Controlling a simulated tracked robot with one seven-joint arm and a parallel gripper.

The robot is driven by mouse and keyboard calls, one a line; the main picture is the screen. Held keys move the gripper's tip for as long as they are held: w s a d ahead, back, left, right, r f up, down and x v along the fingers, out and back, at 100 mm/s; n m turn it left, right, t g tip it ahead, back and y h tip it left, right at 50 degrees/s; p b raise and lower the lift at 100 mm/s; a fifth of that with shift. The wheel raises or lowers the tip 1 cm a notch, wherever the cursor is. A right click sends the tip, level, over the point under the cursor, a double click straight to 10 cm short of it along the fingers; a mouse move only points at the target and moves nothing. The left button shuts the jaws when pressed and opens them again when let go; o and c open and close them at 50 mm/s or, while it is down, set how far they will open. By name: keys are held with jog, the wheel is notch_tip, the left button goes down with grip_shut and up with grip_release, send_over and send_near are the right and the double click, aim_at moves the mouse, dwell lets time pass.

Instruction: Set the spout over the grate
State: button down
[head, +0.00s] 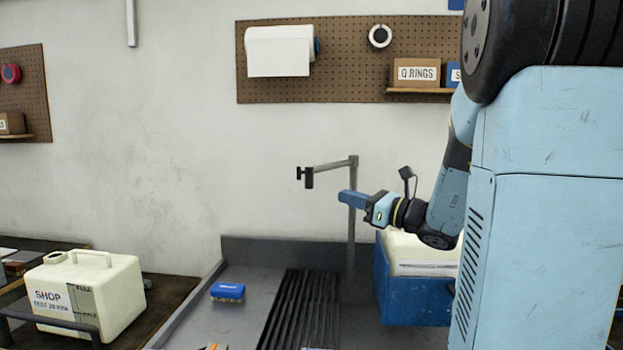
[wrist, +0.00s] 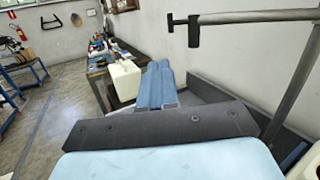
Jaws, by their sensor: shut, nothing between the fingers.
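The spout (head: 308,178) is a dark nozzle at the left end of a thin grey arm, which swings out from an upright post (head: 351,240). The grate (head: 300,308) is a set of dark slats in the grey bench top below. In the head view the spout hangs above the grate's far end; I cannot tell if it is directly over it. My gripper (head: 342,197) is shut and empty, with its blue fingers crossing in front of the post, below the arm. In the wrist view the fingers (wrist: 157,85) are together, and the spout (wrist: 194,32) is to their upper right.
A blue crate (head: 410,298) with a pale container stands right of the post. A small blue box (head: 228,291) lies left of the grate. A cream jug (head: 88,292) stands on the left bench. A pegboard (head: 350,60) hangs behind. The air left of the spout is clear.

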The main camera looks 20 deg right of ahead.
jog(key=w+d+m+t, duration=0.1)
jog(key=d+m+t, duration=0.1)
send_near(304, 173)
jog(key=shift+h, duration=0.3)
jog(key=x, duration=0.6)
jog(key=shift+w+a+r, duration=0.2)
jog(key=shift+w+a, duration=0.05)
jog(key=shift+w, duration=0.05)
